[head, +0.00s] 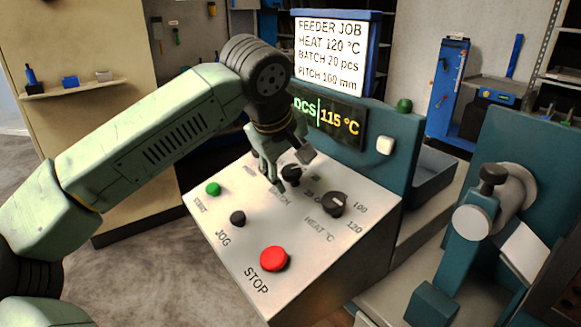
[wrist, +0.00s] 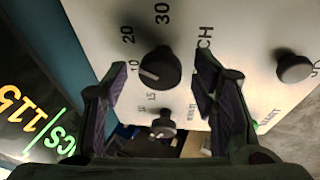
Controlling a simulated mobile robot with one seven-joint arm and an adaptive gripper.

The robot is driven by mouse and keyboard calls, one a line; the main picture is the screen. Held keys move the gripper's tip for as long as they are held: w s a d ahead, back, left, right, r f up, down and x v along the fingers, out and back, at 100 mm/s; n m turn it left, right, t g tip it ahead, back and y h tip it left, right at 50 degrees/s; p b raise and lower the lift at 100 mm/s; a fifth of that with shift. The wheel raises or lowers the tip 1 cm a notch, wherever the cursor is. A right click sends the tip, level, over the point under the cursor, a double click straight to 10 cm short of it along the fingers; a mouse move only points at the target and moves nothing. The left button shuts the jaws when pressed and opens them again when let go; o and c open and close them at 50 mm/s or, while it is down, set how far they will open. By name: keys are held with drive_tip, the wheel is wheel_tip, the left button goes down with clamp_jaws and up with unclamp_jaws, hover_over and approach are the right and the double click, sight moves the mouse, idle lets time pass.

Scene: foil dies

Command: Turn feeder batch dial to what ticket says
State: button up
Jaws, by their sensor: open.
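The ticket (head: 330,53) reads HEAT 120 °C, BATCH 20 pcs, PITCH 100 mm. The black batch dial (head: 291,174) is on the sloped panel, partly hidden by my gripper (head: 290,168) in the head view. In the wrist view the batch dial (wrist: 160,68) has marks 10, 20 and 30. Its pale pointer line points left, close to the 10. My gripper (wrist: 161,70) is open, with one finger on either side of the dial in that view. Whether the fingers touch it cannot be told. The display (head: 328,118) shows "PCS" and 115 °C; the batch number is hidden.
The heat dial (head: 334,204) sits close by on the panel (head: 225,240). A red STOP button (head: 274,258), a black JOG button (head: 238,218) and a green START button (head: 213,189) are nearer the front. Another small dial (wrist: 162,128) shows between my fingers.

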drive_tip(key=v, duration=1.1)
drive_tip(key=shift+r, duration=0.3)
drive_tip(key=shift+s, duration=0.15)
